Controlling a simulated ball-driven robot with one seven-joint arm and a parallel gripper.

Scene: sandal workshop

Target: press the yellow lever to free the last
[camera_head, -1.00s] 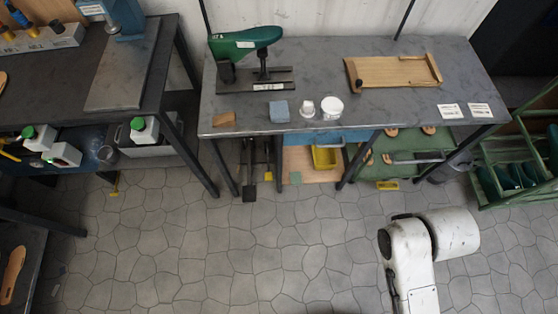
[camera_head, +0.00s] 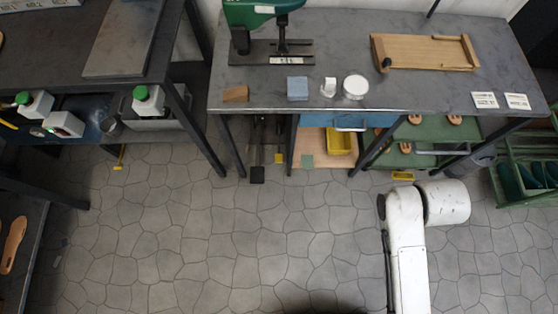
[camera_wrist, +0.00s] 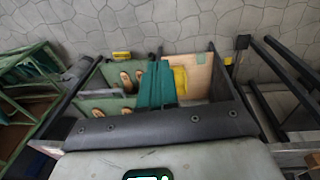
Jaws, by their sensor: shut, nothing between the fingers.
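Several small yellow parts show low down: a yellow tab (camera_head: 403,176) under the green shelf, another yellow tab (camera_head: 279,157) beside a black pedal (camera_head: 257,174), and a yellow-ended piece (camera_head: 118,165) at the left. I cannot tell which is the lever. In the wrist view my gripper (camera_wrist: 156,66) shows shut teal fingers in front of the shelves, apparently empty. The head view does not show its fingers.
The bench (camera_head: 420,93) holds a wooden tray (camera_head: 425,54), a blue block (camera_head: 297,88) and a white tub (camera_head: 355,86). Below are a yellow bin (camera_head: 340,141) and bench legs. A green rack (camera_head: 520,170) stands right. The stone floor (camera_head: 230,240) is clear.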

